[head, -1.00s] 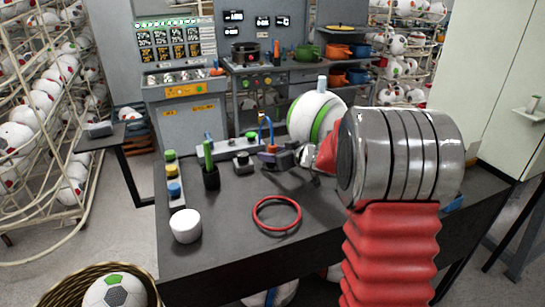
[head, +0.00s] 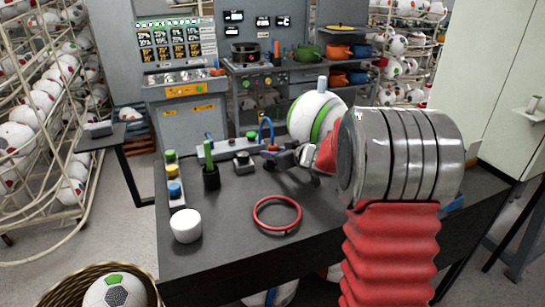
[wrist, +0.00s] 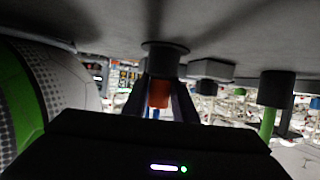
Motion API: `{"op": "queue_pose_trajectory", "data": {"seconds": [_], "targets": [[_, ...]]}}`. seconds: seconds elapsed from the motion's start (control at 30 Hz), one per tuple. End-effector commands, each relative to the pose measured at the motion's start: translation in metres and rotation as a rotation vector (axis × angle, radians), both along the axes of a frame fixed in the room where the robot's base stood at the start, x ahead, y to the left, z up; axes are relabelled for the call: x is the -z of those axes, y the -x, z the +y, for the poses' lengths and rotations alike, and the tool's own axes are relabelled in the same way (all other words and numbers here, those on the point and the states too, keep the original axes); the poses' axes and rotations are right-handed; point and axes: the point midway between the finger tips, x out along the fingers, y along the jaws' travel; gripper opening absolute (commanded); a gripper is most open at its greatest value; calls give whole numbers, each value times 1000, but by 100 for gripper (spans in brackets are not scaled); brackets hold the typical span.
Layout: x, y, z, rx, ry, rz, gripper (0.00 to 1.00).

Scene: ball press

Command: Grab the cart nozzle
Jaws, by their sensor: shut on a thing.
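The cart nozzle is a small orange-red piece (wrist: 158,93) with a blue hose (head: 266,128), near the back of the dark table (head: 235,215). In the wrist view, which shows the scene upside down, its orange body sits between my two fingers, with a dark round collar at the tabletop side. My gripper (head: 274,155) reaches in from the right, low over the table, and is shut on the nozzle. It also shows in the wrist view (wrist: 160,100). Part of the nozzle is hidden behind the fingers in the head view.
A white and green ball (head: 317,118) stands behind my gripper.

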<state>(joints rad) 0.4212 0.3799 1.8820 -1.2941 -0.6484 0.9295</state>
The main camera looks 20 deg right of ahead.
Motion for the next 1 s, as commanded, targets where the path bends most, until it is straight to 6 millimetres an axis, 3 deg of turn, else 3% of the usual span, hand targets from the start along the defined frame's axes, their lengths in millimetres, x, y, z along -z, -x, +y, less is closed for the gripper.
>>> {"op": "queue_pose_trajectory", "data": {"seconds": [0.17,0.63,0.77,1.0], "targets": [[2,1,0,0,0,4,0],[2,1,0,1,-1,8,0],[-10,1,0,0,0,5,0],[-52,0,0,0,2,0,0]]}}
